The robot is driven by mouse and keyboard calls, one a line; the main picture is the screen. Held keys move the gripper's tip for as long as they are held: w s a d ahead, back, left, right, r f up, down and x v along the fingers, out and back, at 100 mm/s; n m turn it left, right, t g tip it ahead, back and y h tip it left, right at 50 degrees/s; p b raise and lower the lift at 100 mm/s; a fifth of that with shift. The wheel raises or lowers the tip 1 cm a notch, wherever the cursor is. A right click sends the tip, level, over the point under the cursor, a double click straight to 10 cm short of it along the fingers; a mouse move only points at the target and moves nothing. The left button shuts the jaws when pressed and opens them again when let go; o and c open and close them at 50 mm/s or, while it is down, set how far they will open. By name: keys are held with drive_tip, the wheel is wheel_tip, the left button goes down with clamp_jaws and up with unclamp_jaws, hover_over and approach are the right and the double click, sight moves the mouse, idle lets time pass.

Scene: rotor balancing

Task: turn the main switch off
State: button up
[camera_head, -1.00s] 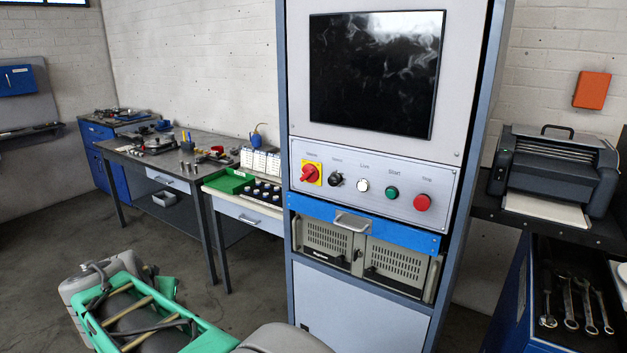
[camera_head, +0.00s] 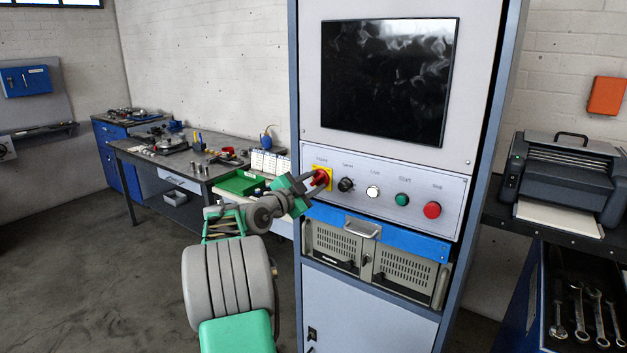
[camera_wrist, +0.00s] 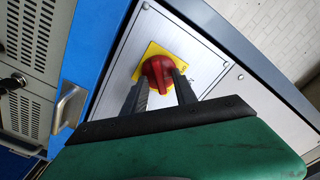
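The main switch, a red rotary knob on a yellow plate (camera_head: 322,177), sits at the left end of the cabinet's control panel (camera_head: 385,203). In the wrist view the red knob (camera_wrist: 157,75) is ahead of my gripper (camera_wrist: 162,80). Its two dark fingers are spread, with their tips at either side of the knob; a gap shows between them. I cannot tell whether a finger touches it. In the head view my gripper (camera_head: 314,182) reaches the switch from the left and hides part of it.
Right of the switch are a black knob (camera_head: 346,184), a white button (camera_head: 373,192), a green button (camera_head: 403,199) and a red stop button (camera_head: 432,209). A handle (camera_head: 362,229) protrudes from the blue strip below. A workbench (camera_head: 215,165) stands at left.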

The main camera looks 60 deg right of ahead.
clamp_jaws()
idle(0.3)
drive_tip(key=shift+f, duration=0.1)
